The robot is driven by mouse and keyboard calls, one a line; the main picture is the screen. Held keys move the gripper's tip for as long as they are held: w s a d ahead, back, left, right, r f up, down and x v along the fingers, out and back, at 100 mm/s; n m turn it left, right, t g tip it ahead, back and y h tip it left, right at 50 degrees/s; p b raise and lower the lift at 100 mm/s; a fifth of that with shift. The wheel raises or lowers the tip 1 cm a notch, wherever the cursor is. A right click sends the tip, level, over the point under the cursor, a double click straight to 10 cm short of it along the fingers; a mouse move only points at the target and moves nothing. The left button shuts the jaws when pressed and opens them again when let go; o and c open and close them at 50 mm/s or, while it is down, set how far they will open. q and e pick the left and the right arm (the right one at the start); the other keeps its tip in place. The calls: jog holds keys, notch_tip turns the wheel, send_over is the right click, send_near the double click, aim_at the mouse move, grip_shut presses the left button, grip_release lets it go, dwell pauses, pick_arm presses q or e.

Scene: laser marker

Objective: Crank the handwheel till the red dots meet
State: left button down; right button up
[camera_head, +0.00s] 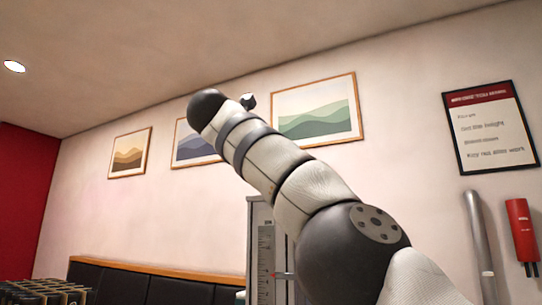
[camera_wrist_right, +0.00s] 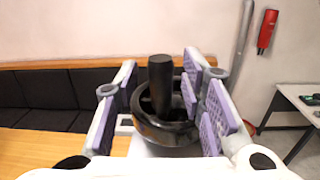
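In the right wrist view, a black handwheel (camera_wrist_right: 148,128) with an upright black crank handle (camera_wrist_right: 160,80) stands ahead. My right gripper (camera_wrist_right: 160,95), with purple pads, has its fingers spread on either side of the handle. Gaps show between the pads and the handle, so it seems not gripped. In the head view, my arm crosses from the lower right and partly hides the laser marker's grey column (camera_head: 256,215) with its scale (camera_head: 266,255). A small red mark (camera_head: 274,275) shows beside the scale; a second dot cannot be made out. The handwheel and both grippers are not visible there.
A black padded bench (camera_head: 150,285) with a wooden top edge runs along the wall. A dark gridded rack (camera_head: 45,292) is at lower left. A red extinguisher (camera_head: 522,230) hangs at right. In the wrist view, a wooden surface (camera_wrist_right: 40,155) is left and a side table (camera_wrist_right: 300,100) right.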

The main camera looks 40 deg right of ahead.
jog(key=v, duration=1.2)
